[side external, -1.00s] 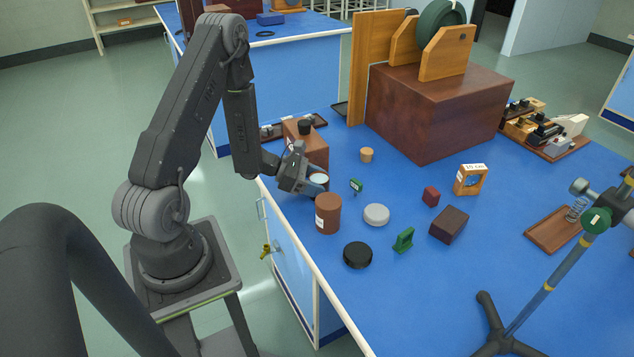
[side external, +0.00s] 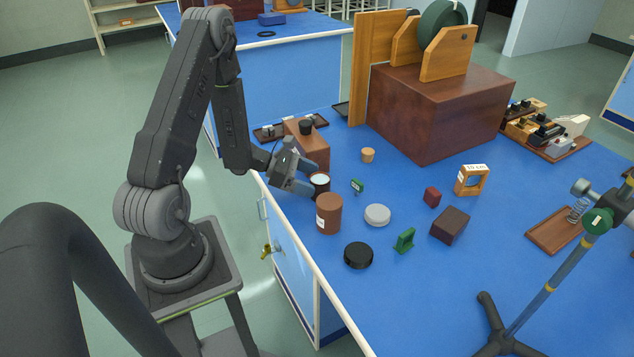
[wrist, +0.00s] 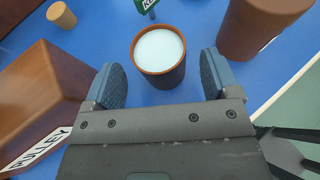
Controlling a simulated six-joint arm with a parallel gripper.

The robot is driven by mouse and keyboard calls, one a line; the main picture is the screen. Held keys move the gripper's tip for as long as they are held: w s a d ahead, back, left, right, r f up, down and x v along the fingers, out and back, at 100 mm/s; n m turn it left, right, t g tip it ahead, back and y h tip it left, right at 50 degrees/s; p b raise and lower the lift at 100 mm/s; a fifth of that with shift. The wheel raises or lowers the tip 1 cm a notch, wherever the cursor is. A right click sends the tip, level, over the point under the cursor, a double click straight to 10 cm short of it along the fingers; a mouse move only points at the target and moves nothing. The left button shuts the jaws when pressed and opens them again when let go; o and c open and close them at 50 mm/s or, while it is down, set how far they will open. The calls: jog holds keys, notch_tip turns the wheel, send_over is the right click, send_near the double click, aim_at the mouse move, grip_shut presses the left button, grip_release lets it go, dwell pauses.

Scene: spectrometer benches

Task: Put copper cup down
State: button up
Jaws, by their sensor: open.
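The copper cup (side external: 320,185) stands upright on the blue bench top, near the bench's edge. It has a dark brown wall and a pale, whitish inside. In the wrist view the cup (wrist: 160,72) is just ahead of the fingertips, with blue bench showing between it and each finger. My gripper (side external: 309,178) is open, its two blue-grey fingers spread apart behind the cup; in the wrist view my gripper (wrist: 166,80) holds nothing.
A brown jar (side external: 328,214) stands close beside the cup. A wooden block labelled PULLEY (wrist: 40,110) is on the other side. A small green label stand (side external: 357,186), a cork (side external: 367,155), a white disc (side external: 377,215) and a black disc (side external: 358,255) lie farther out.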

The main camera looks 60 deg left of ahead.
jog(key=v, duration=0.4)
jog(key=shift+s+a+r, duration=0.1)
jog(key=d+r+m+g+h, duration=0.1)
jog(key=d+r+m+g, duration=0.7)
jog(key=d+r+m, duration=0.65)
jog(key=s+d+r+m+t+y, duration=0.2)
jog(key=s+d+r+m+y, duration=0.6)
jog(key=m, duration=0.6)
jog(key=s+r, duration=0.2)
jog(key=s, duration=0.1)
jog(key=shift+m, duration=0.35)
